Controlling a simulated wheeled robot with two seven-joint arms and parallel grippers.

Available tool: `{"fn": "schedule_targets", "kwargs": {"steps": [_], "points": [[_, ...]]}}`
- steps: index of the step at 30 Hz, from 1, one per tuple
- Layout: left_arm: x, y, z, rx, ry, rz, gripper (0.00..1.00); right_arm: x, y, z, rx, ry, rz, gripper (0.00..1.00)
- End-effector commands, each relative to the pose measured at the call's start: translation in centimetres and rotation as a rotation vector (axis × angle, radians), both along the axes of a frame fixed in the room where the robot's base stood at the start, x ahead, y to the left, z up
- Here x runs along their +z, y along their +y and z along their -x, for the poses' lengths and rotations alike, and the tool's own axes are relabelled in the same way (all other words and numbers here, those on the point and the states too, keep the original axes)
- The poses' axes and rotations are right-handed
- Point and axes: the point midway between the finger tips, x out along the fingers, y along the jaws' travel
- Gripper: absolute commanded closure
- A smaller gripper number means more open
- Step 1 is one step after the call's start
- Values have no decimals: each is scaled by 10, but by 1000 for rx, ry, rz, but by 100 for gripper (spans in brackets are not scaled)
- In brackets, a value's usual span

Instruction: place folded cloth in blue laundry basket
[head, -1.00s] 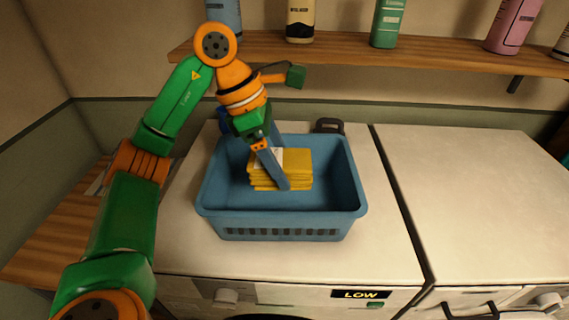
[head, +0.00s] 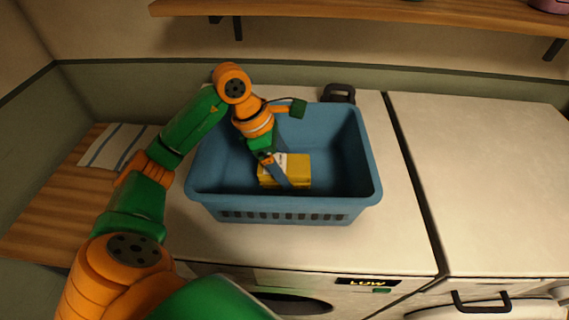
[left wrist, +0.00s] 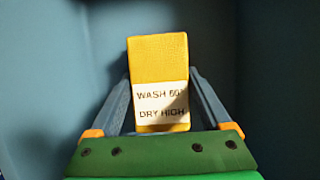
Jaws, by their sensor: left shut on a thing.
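A blue laundry basket (head: 285,206) stands on the left white machine. The folded yellow cloth (head: 297,170) is inside the basket's outline, in its middle. My left gripper (head: 282,178) is shut on the cloth and points down into the basket. In the left wrist view the cloth (left wrist: 158,58) sits between the two fingers of my left gripper (left wrist: 160,98), with a white label reading "WASH 60" and "DRY HIGH". Blue basket walls surround it there. Whether the cloth touches the basket floor I cannot tell. My right gripper is not in view.
A second white machine (head: 490,180) is on the right, its top clear. A wooden surface (head: 60,205) with a striped cloth (head: 112,146) is at the left. A wooden shelf (head: 370,12) runs above. A dark handle-shaped thing (head: 340,92) is behind the basket.

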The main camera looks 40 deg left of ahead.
Motion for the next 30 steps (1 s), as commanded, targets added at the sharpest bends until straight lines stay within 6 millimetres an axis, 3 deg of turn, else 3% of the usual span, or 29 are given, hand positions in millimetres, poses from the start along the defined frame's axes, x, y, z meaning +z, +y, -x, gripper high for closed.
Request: {"fn": "schedule_targets", "kwargs": {"steps": [5, 6, 8, 14, 19, 26, 30], "points": [[-5, 0, 0, 0, 0, 0, 85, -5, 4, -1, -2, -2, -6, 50], [-4, 0, 0, 0, 1, 1, 13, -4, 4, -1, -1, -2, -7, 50], [-3, 0, 0, 0, 1, 1, 0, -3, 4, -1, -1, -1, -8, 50], [-3, 0, 0, 0, 1, 1, 0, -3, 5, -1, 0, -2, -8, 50], [11, 4, 1, 1, -3, -1, 0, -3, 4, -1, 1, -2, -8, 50], [61, 21, 13, 3, -6, 0, 0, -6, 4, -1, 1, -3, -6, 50], [96, 32, 20, 2, -3, -2, 0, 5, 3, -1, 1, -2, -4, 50]]}}
